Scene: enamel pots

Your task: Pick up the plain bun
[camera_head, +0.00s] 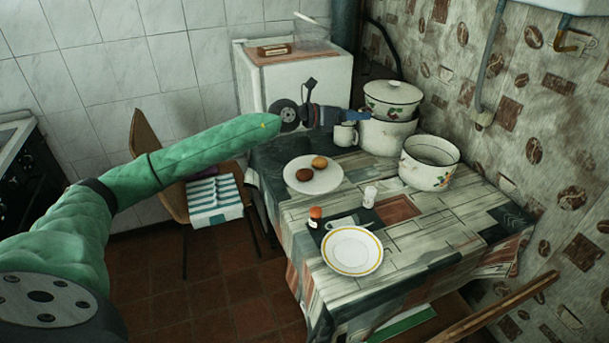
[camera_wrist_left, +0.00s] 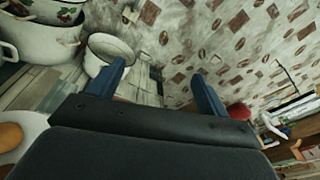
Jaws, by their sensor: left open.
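Two buns lie on a round white plate (camera_head: 294,184) on the table: a lighter golden bun (camera_head: 319,162) at the back and a darker brown bun (camera_head: 304,174) in front. They are too small for me to be sure of any topping; the lighter one looks plainer. My left gripper (camera_head: 360,116) is open and empty, above and behind the plate, near the mug and pots. In the left wrist view its two fingers (camera_wrist_left: 158,73) stand wide apart with nothing between them. A golden bun (camera_wrist_left: 10,135) shows at that view's left edge, outside the fingers. My right gripper is not in view.
A shaker (camera_head: 370,196) and a yellow-rimmed plate (camera_head: 352,251) stand nearer. A chair (camera_head: 172,198) is left of the table.

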